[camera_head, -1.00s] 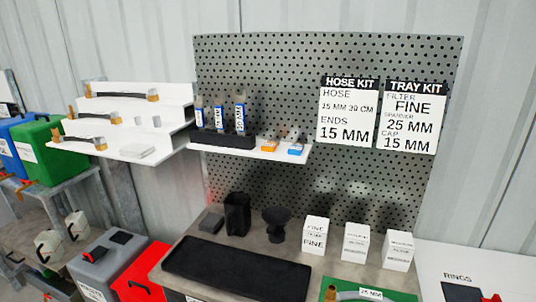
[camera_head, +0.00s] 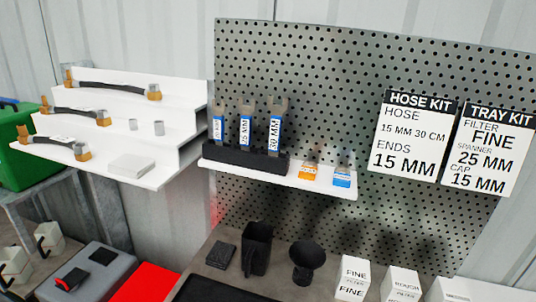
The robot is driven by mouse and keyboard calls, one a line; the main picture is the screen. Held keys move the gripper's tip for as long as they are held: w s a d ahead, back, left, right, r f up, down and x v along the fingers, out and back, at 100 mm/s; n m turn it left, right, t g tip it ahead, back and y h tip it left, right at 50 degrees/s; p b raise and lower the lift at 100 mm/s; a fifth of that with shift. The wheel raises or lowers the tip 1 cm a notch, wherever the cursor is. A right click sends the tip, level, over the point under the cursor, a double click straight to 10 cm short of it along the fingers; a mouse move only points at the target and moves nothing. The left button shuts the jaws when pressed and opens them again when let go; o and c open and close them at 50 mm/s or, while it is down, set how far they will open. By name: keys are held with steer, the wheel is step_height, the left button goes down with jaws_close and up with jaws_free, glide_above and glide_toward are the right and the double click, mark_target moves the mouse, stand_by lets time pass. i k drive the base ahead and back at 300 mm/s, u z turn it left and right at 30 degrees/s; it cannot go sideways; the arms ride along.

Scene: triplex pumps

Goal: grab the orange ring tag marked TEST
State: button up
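No orange ring tag that I can read as TEST shows in the head view. A small orange item (camera_head: 309,173) with a pale label lies on the white pegboard shelf (camera_head: 225,165); its print is too small to read and I cannot tell whether it is a ring tag. A similar blue item (camera_head: 342,178) lies just right of it. My gripper does not show in this frame.
Several spanners (camera_head: 246,126) stand in a black rack (camera_head: 245,158) on that shelf. White stepped shelves (camera_head: 185,115) with hoses are at left. A black funnel (camera_head: 306,260), a black cup (camera_head: 257,248) and white filter boxes (camera_head: 353,278) stand on the bench below.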

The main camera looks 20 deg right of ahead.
mark_target(307, 173)
steer(key=z, duration=0.15)
steer(key=i, duration=1)
steer(key=z, duration=0.6)
